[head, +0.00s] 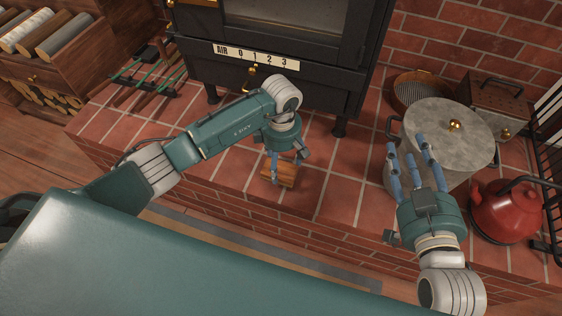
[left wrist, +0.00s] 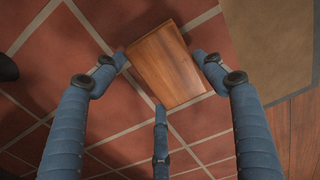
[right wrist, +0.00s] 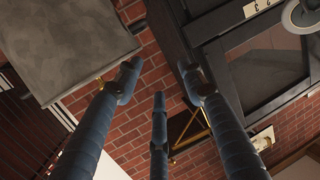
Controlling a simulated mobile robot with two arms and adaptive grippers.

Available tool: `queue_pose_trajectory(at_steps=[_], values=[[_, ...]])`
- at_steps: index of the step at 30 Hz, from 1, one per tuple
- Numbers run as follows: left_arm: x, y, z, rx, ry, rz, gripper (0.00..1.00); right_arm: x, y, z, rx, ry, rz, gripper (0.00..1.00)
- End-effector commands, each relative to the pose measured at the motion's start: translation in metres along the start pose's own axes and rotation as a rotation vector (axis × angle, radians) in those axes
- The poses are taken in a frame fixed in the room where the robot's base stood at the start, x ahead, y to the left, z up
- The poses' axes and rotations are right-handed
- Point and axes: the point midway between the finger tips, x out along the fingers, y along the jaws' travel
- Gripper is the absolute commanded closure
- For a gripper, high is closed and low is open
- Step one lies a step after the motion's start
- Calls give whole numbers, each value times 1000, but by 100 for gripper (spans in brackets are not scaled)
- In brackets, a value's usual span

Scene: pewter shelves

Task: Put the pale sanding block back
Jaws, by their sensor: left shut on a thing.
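A wooden block (head: 284,176), warm orange-brown with a straight grain, is over the brick hearth below the stove. It also shows in the left wrist view (left wrist: 166,68), between the fingers. My left gripper (head: 284,162) points down and is shut on this block; one finger lies along its near side. I cannot tell whether the block touches the tiles. My right gripper (head: 408,152) is open and empty, its blue fingers pointing up in front of the grey pot. I see no clearly pale block.
A black stove (head: 290,75) stands at the back. A lidded grey pot (head: 455,125), a red kettle (head: 505,212), a round sieve (head: 418,90) and a metal box (head: 497,98) crowd the right. Tools (head: 145,80) lie at the left. The tiled hearth (head: 335,190) is clear mid-front.

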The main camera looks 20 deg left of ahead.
Motion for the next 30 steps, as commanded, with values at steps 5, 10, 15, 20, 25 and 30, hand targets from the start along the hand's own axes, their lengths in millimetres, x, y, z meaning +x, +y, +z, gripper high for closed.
queue_pose_trajectory(at_steps=[5, 10, 15, 20, 25, 30], values=[[1, 0, 0, -1, 0, 0, 54, 0, 0, -4, 0, 22, 0, 60], [1, 0, 0, -1, 0, 0, 10, 0, 0, -6, 1, 27, -1, 60], [1, 0, 0, 0, 0, 0, 10, 0, -1, -6, 1, 25, -1, 60], [0, 0, 0, 0, 0, 0, 10, 0, -1, -6, 1, 20, -2, 60], [-13, 1, -1, 0, 0, 3, 10, -3, 1, 18, 0, -88, 2, 60], [-38, 1, -1, 0, 1, 3, 10, -16, 6, 56, -1, -257, 13, 60]])
